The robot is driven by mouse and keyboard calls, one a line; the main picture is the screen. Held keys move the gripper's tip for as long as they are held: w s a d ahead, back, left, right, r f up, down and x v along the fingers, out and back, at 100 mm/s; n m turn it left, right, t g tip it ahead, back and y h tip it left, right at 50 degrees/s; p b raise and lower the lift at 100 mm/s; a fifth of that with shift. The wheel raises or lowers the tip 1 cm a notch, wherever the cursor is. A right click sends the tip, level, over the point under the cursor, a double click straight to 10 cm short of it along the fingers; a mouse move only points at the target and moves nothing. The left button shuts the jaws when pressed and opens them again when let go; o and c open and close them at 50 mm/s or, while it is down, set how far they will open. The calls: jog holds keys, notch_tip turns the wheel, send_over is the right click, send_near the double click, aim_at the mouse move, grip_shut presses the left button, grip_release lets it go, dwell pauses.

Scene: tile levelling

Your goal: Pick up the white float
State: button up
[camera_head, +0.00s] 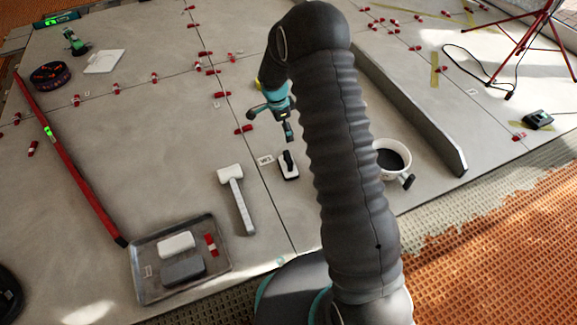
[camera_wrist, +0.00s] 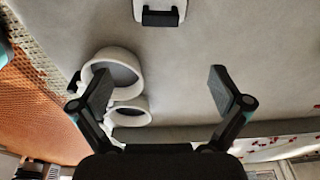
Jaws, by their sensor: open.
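The white float (camera_head: 289,178), a small white block with a black handle, lies on the grey tile floor beside a tile joint in the head view. In the wrist view the white float (camera_wrist: 176,18) is cut off by the top edge, its black handle showing. My gripper (camera_head: 271,121) is above the floor, behind the float in the head view, apart from it. In the wrist view my gripper (camera_wrist: 160,88) has its two fingers spread wide with nothing between them.
A white mallet (camera_head: 231,177) lies left of the float. A metal tray (camera_head: 148,291) holds a white and a grey block. A white bucket (camera_head: 407,160) stands right of my arm; two round white containers (camera_wrist: 140,72) show in the wrist view. A long grey bar (camera_head: 408,105) lies farther right.

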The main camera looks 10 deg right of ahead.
aim_at(288, 156)
jog(key=shift+m, duration=0.5)
jog(key=f, duration=0.8)
jog(key=d+f+b, duration=0.1)
jog(key=f, duration=0.3)
jog(key=shift+w+f, duration=0.25)
jog(key=shift+w, duration=0.1)
jog(key=shift+d+f+b, duration=0.15)
jog(key=shift+f+b, duration=0.05)
jog(key=shift+f, duration=1.15)
jog(key=shift+d+f+b, duration=0.15)
jog(key=shift+f+b, duration=0.05)
jog(key=shift+f, duration=1.1)
jog(key=c, duration=1.4)
